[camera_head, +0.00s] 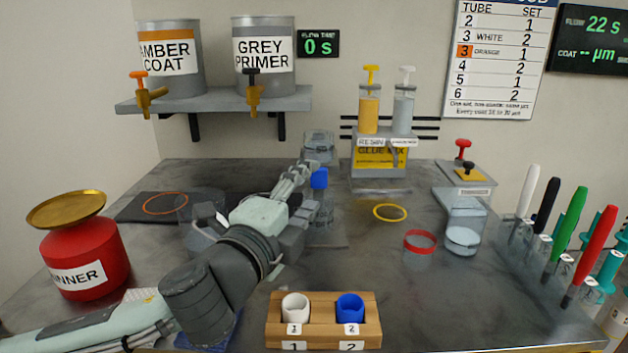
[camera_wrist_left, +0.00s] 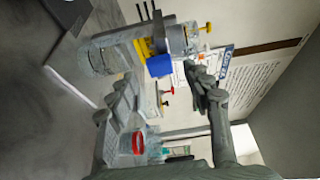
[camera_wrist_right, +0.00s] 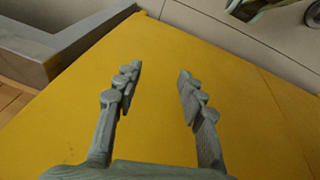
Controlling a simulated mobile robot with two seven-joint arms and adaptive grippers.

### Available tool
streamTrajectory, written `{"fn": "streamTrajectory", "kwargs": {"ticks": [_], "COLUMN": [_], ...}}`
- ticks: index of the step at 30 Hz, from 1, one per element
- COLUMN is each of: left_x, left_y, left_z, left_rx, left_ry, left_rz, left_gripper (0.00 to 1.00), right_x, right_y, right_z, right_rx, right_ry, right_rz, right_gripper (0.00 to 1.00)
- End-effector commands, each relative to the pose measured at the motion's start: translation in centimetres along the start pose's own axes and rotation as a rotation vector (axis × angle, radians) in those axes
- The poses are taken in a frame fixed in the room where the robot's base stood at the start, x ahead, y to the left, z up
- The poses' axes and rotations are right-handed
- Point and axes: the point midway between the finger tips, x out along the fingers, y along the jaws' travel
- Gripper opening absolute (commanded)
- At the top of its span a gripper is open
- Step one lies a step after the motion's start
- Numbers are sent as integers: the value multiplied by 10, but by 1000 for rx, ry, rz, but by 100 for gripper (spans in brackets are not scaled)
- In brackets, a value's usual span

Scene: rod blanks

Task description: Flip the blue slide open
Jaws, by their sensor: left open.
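The blue slide (camera_head: 320,178) is a small blue block on top of a clear upright body (camera_head: 321,214) near the middle of the table. In the left wrist view the blue slide (camera_wrist_left: 159,65) appears in the gap between my finger ends. My left gripper (camera_head: 298,178) is open, just left of the blue slide in the head view; I see no clear contact. My right gripper (camera_wrist_right: 160,72) is open and empty over a yellow surface (camera_wrist_right: 150,125), away from the blue slide.
A red-rimmed clear cup (camera_head: 420,246) and a yellow ring (camera_head: 390,212) lie to the right. A wooden block (camera_head: 323,330) with white and blue cups is in front.

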Motion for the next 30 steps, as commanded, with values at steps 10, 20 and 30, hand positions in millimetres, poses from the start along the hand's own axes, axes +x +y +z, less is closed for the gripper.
{"fn": "streamTrajectory", "kwargs": {"ticks": [10,20,30], "left_x": [27,27,27], "left_y": [0,0,0], "left_z": [0,0,0], "left_rx": [-1,-1,0], "left_ry": [0,0,0], "left_rz": [0,0,0], "left_gripper": [50,33,0], "right_x": [8,7,6], "right_y": [1,4,5], "right_z": [-3,-5,-4], "right_rx": [0,-3,-2], "right_ry": [5,10,6], "right_rz": [0,5,7], "right_gripper": [40,40,40]}}
